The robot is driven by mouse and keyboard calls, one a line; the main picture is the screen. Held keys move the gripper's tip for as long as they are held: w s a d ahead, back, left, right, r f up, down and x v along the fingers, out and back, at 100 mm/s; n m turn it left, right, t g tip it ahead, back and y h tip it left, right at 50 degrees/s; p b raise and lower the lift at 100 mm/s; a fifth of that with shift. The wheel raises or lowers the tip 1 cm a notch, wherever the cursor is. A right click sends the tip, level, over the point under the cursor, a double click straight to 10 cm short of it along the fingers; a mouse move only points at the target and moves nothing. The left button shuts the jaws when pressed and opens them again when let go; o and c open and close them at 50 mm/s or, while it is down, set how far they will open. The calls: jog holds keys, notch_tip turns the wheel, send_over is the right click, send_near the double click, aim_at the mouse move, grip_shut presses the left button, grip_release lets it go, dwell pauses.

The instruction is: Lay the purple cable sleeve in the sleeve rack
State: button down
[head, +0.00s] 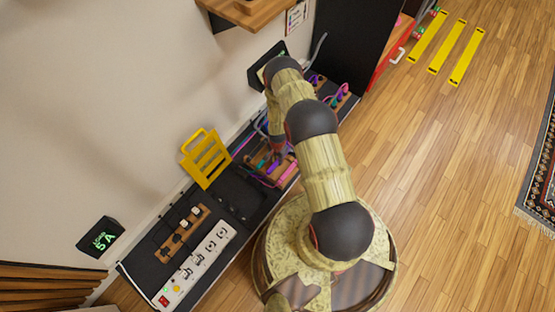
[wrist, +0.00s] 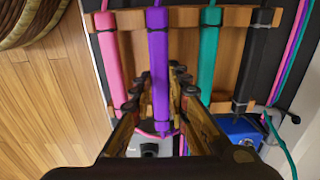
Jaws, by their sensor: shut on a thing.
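In the wrist view the purple cable sleeve (wrist: 158,60) runs lengthwise between the two fingers of my gripper (wrist: 160,85), which is shut on it. The sleeve passes over the wooden sleeve rack (wrist: 131,45), between a pink sleeve (wrist: 108,62) and a teal sleeve (wrist: 207,62). I cannot tell whether it rests in its slot or is held just above. In the head view my gripper (head: 277,147) is low over the rack (head: 258,172), and my arm hides part of it.
A black sleeve (wrist: 252,60) lies at the rack's right in the wrist view. A blue box (wrist: 232,128) and loose cables stand near. In the head view a yellow slotted piece (head: 207,160), a power strip (head: 198,265) and a small wooden block (head: 182,234) are left of the rack.

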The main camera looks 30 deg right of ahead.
jog(key=shift+f, duration=1.25)
jog(key=c, duration=1.6)
grip_release()
jog(key=shift+c, duration=0.2)
notch_tip(320, 180, up, 12)
